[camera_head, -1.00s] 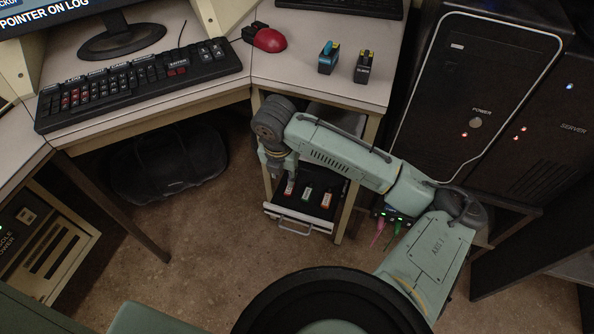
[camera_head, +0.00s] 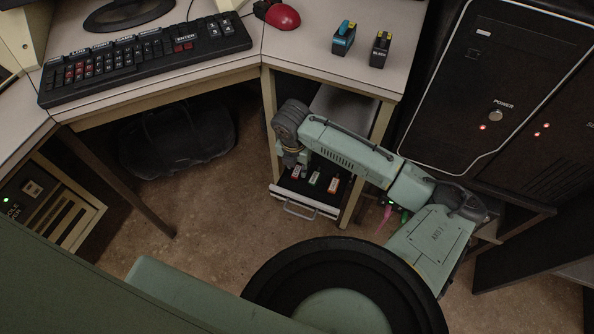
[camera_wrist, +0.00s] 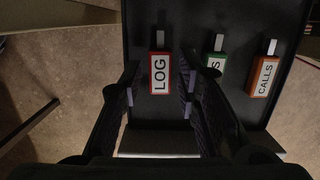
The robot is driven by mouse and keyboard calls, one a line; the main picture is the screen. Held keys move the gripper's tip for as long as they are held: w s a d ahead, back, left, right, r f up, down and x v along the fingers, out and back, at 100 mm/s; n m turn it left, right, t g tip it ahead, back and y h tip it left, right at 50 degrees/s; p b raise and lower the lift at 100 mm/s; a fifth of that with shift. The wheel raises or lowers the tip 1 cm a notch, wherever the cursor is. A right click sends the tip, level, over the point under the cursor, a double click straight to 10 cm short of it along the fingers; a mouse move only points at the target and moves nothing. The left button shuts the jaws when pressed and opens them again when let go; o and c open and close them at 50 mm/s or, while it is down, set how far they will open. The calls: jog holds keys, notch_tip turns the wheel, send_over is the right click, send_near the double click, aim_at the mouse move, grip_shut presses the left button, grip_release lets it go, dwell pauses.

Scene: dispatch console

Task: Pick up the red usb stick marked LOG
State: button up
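The red usb stick marked LOG (camera_wrist: 160,74) lies in the open drawer (camera_head: 309,203), label up, at the left of a row of three sticks. In the wrist view my gripper (camera_wrist: 158,92) is open, with one finger on each side of the LOG stick. The fingertips are apart from the stick's sides, and I cannot tell their height above it.
A green stick (camera_wrist: 214,66), label partly covered by my right finger, and an orange stick marked CALLS (camera_wrist: 264,76) lie to the right. The desk top (camera_head: 310,50) overhangs the drawer's back. A black computer tower (camera_head: 490,90) stands at right.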

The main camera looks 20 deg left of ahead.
jog(key=shift+w+f, duration=0.15)
jog(key=shift+f, duration=0.55)
jog(key=shift+r, duration=0.1)
jog(key=c, duration=0.6)
